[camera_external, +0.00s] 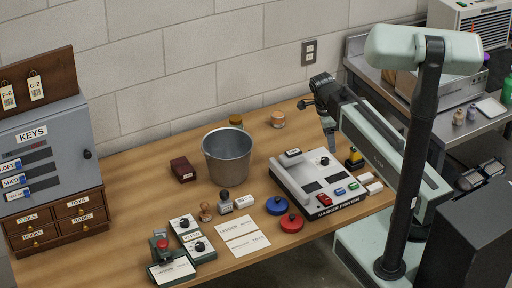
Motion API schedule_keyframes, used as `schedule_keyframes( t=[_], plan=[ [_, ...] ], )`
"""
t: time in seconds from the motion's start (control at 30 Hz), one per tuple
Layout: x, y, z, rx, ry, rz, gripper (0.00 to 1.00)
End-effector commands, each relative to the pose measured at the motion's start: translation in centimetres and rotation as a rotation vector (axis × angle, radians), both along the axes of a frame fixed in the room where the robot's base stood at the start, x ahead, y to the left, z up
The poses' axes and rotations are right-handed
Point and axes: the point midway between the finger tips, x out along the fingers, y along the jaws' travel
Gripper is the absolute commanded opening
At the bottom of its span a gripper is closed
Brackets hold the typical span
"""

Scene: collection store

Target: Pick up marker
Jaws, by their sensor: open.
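No pen-shaped marker can be made out for certain. A white device lettered "MARKER PRINTER" (318,184) stands on the right part of the wooden table, with small red, blue and green pieces along its front. A small dark-and-white block (292,153) lies on its back left. A yellow-and-black piece (355,158) is at its right side, partly hidden by my arm. My gripper (330,146) points down above the back of the printer, open, with nothing visible in it. Its fingertips are small, and their gap is hard to see.
A metal bucket (227,158) stands mid-table. A key cabinet (45,150) stands left. The wall is behind. The table's left middle is clear.

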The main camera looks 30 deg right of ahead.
Motion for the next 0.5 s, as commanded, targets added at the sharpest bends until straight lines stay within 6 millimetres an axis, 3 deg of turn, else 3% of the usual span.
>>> schedule_keyframes(
  t=[0.03, 0.1, 0.2, 0.33, 0.5],
  plan=[
    [-4.1, -3.0, -0.4, -0.007, 0.090, -0.195, 0.64],
    [-8.7, -5.8, -0.8, -0.023, 0.196, -0.490, 0.64],
    [-11.8, -7.9, -2.0, -0.038, 0.260, -0.836, 0.64],
    [-12.9, -9.4, -3.8, -0.042, 0.273, -1.167, 0.64],
    [-13.1, -10.1, -4.6, -0.041, 0.271, -1.371, 0.64]
  ],
)
